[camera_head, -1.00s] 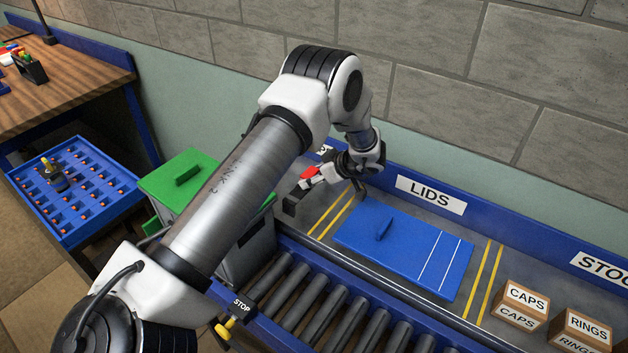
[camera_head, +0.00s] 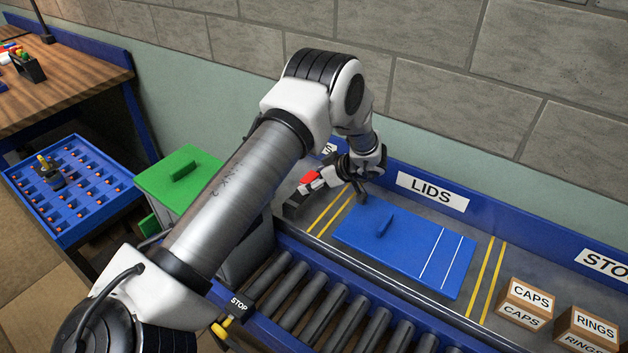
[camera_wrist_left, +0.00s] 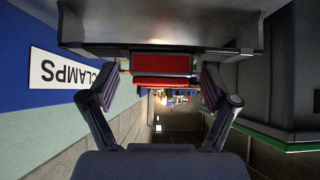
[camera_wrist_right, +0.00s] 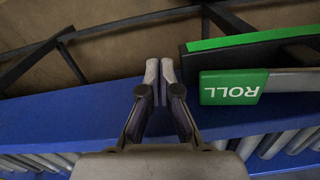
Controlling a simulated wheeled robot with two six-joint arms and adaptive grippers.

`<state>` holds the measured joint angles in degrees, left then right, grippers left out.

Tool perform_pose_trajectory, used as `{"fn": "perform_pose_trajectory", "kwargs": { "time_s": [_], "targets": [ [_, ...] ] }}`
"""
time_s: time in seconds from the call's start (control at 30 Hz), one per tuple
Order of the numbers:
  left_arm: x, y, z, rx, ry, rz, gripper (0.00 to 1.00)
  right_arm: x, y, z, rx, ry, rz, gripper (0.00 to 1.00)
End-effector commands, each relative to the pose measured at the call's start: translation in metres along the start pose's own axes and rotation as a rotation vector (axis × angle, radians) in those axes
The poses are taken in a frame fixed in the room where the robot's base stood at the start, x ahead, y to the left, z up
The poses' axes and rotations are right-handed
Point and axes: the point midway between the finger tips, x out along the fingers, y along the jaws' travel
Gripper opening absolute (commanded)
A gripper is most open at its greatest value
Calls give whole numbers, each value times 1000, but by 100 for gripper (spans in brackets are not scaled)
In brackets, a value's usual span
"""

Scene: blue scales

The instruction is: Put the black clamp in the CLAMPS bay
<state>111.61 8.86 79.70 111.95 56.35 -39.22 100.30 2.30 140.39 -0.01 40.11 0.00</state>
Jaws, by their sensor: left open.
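The black clamp (camera_head: 291,207) with red parts lies on the grey shelf, in the bay left of the yellow lines. In the left wrist view its dark bar (camera_wrist_left: 160,32) spans the top, with red blocks below. My left gripper (camera_head: 345,187) is at its right end; its open fingers (camera_wrist_left: 160,78) stand on either side of the red part. Contact cannot be told. The CLAMPS sign (camera_wrist_left: 70,73) is on the back wall beside it; in the head view my arm mostly hides it. My right gripper (camera_wrist_right: 160,68) shows only in its wrist view, fingers together and empty.
A blue lid (camera_head: 405,247) lies in the LIDS bay to the right. CAPS (camera_head: 526,303) and RINGS (camera_head: 588,329) boxes stand farther right. A roller conveyor (camera_head: 330,310) runs in front. A green-lidded bin (camera_head: 180,180) and blue tray (camera_head: 70,190) are left.

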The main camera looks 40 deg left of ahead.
Motion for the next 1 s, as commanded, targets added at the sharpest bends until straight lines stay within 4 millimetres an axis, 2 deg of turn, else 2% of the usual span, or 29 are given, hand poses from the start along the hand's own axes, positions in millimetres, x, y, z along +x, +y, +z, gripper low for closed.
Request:
{"fn": "perform_pose_trajectory", "kwargs": {
  "time_s": [0.17, 0.3, 0.5, 0.63, 1.0],
  "targets": [
    [-37, 2, 2, 0, 1, 7, 87, 13, 0, 0, 0, -1, 0, 0],
    [-74, 1, 2, -1, 2, 7, 87, 20, 0, 0, 0, -1, 0, 0],
    [-110, 0, 1, 0, 1, 3, 87, 24, 0, 0, 0, -1, 0, 0],
    [-117, 0, 1, 0, 0, 1, 87, 24, 0, 0, 0, 0, 0, 0],
    [-116, 0, 1, 0, 0, 1, 87, 24, 0, 0, 0, 0, 0, 0]
  ]
}}
